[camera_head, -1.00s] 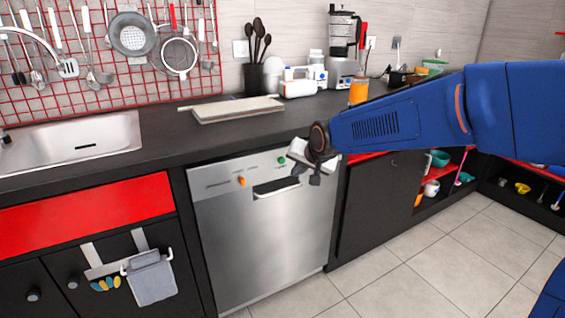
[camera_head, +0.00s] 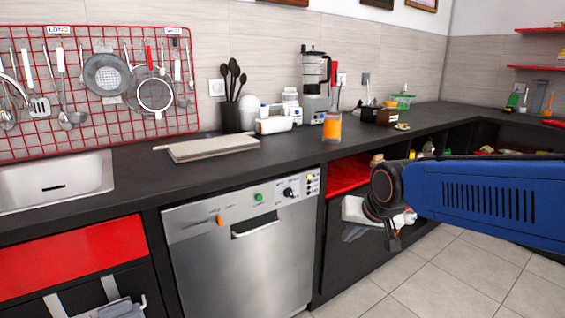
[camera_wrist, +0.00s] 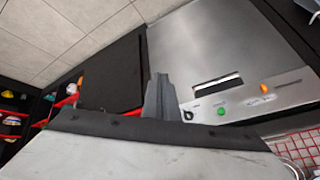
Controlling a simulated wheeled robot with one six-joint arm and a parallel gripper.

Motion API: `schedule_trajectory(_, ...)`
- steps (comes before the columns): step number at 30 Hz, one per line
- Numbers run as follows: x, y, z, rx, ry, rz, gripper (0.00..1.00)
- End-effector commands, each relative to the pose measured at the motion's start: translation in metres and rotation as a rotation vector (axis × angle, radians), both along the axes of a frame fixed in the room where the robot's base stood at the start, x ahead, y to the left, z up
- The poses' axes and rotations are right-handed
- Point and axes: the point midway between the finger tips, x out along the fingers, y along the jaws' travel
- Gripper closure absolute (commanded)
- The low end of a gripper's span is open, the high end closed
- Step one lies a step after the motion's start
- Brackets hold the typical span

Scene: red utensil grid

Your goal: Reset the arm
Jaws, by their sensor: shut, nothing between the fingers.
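My blue arm reaches in from the right edge of the head view. My gripper (camera_head: 392,243) hangs at its end, pointing down in front of the dark cabinet right of the dishwasher. It is apart from the counter. The wrist view shows the gripper's grey fingers (camera_wrist: 160,97) together with nothing between them. The pale wrist housing fills the bottom of that view. The arm hides part of the cabinet and shelves behind it.
A steel dishwasher (camera_head: 245,250) stands under the dark counter (camera_head: 290,143). A pale board (camera_head: 212,148), an orange-filled glass (camera_head: 332,127) and a blender (camera_head: 316,80) stand on the counter. A red utensil grid (camera_head: 100,125) hangs at left. The tiled floor (camera_head: 440,285) is clear.

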Motion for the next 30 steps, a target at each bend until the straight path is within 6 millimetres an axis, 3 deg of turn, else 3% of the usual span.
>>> schedule_trajectory(3, -0.040, -0.032, -0.004, -0.040, 0.021, -0.001, 1.00)
schedule_trajectory(9, -0.106, -0.072, -0.018, -0.103, 0.066, 0.008, 1.00)
schedule_trajectory(18, -0.195, -0.111, -0.049, -0.175, 0.137, 0.027, 1.00)
schedule_trajectory(24, -0.221, -0.118, -0.060, -0.195, 0.163, 0.034, 1.00)
schedule_trajectory(30, -0.224, -0.119, -0.062, -0.197, 0.166, 0.037, 1.00)
